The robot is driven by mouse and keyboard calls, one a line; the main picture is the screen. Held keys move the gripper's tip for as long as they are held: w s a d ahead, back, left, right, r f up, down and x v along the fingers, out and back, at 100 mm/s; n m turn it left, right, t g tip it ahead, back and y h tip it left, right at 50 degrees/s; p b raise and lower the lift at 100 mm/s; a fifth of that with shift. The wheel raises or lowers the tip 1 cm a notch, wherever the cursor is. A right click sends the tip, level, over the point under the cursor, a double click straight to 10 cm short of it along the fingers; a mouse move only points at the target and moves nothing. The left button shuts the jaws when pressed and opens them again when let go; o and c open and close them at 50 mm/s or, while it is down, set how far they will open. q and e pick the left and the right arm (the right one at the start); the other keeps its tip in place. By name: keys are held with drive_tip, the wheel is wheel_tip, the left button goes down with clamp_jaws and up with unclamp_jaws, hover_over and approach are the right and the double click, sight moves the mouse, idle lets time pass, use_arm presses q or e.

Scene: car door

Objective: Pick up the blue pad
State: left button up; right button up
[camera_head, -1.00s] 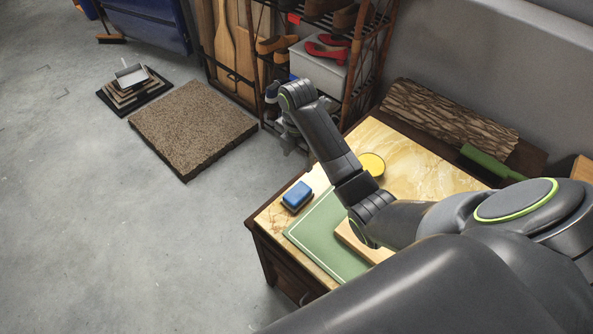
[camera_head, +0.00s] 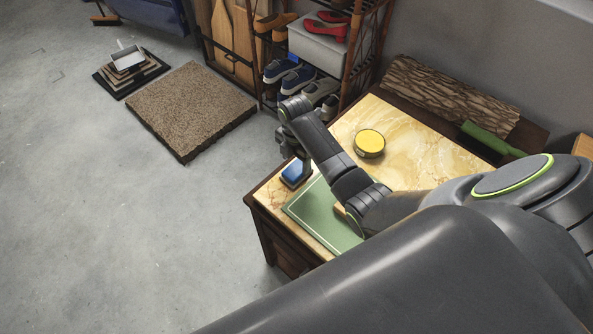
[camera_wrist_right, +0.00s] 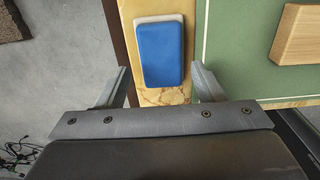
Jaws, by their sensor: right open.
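The blue pad (camera_head: 294,172) lies at the near left corner of the table top, beside the green mat (camera_head: 318,215). In the right wrist view the blue pad (camera_wrist_right: 161,53) sits on a pale layer, between and just beyond the two fingers. My right gripper (camera_wrist_right: 161,82) is open and empty, with one finger on each side of the pad's line. In the head view my right gripper (camera_head: 300,160) is over the pad and partly hides it. My left gripper is not in view.
A wooden block (camera_wrist_right: 300,35) lies on the green mat, close to the right of the pad. A yellow round tin (camera_head: 369,143) stands farther back on the table. A shoe rack (camera_head: 350,60) stands behind. Open floor lies left of the table.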

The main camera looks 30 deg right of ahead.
sight(297, 168)
drive_tip(key=shift+d+f, duration=0.1)
drive_tip(key=shift+f, duration=2.4)
drive_tip(key=c, duration=0.7)
drive_tip(key=shift+o, duration=0.2)
drive_tip(key=shift+r, duration=0.1)
wheel_tip(297, 168, up, 10)
drive_tip(key=shift+f, duration=0.1)
drive_tip(key=o, duration=0.4)
drive_tip(key=shift+c, duration=1.3)
